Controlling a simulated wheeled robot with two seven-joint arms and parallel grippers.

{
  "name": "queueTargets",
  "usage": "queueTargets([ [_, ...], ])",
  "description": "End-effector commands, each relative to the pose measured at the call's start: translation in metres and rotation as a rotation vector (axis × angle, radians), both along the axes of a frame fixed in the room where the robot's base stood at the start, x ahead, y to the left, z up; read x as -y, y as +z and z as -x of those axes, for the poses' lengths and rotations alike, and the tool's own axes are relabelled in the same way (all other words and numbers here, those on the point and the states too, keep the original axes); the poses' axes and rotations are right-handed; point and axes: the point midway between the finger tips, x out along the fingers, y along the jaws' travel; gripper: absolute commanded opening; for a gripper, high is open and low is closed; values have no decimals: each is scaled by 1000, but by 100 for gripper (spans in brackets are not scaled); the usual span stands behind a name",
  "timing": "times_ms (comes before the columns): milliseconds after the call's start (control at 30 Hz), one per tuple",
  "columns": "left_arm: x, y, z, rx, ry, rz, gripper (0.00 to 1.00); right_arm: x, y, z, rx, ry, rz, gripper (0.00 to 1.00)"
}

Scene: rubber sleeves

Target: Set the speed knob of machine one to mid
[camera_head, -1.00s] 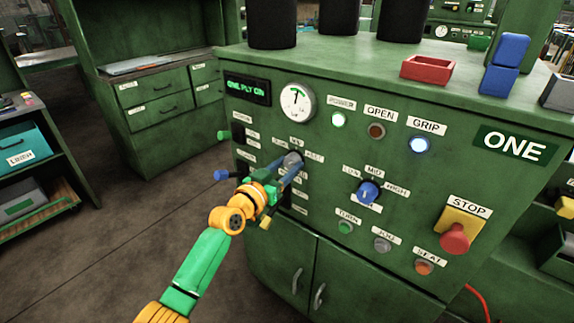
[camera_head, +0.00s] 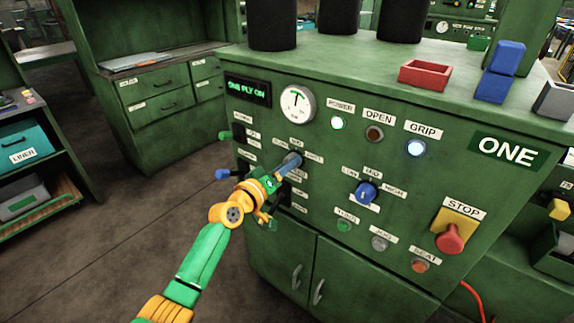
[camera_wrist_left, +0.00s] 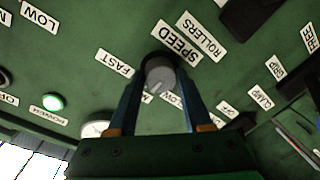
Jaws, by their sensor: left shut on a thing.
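The grey speed knob (camera_head: 293,158) sits on the green front panel of machine one (camera_head: 330,250). My left gripper (camera_head: 289,164) is shut on the knob, its two blue fingers on either side. In the left wrist view the knob (camera_wrist_left: 160,74) shows between the fingertips, below the SPEED label (camera_wrist_left: 179,44). Its pale pointer mark aims lower left, toward a small label mostly hidden by the knob and a finger. The FAST label (camera_wrist_left: 115,62) is to the left and the SLOW label (camera_wrist_left: 173,101) to the lower right. My right gripper is not in view.
A blue knob (camera_head: 366,193) with LOW, MID and HIGH labels is right of my gripper. The red stop button (camera_head: 450,237) is at the panel's right. Blue-tipped (camera_head: 223,174) and green-tipped (camera_head: 225,135) levers stick out at its left edge. Open floor lies left.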

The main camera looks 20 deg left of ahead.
Motion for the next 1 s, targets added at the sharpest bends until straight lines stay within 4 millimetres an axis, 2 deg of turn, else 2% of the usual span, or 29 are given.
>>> queueTargets([
  [600,0,0,0,-14,0,36,0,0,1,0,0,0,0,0],
  [633,0,0,0,-14,0,36,55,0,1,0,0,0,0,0],
  [700,0,0,0,-14,0,36,74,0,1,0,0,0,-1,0],
  [733,0,0,0,-14,0,36,80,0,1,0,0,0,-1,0],
  [1000,0,0,0,-13,0,36,80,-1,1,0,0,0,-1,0],
])
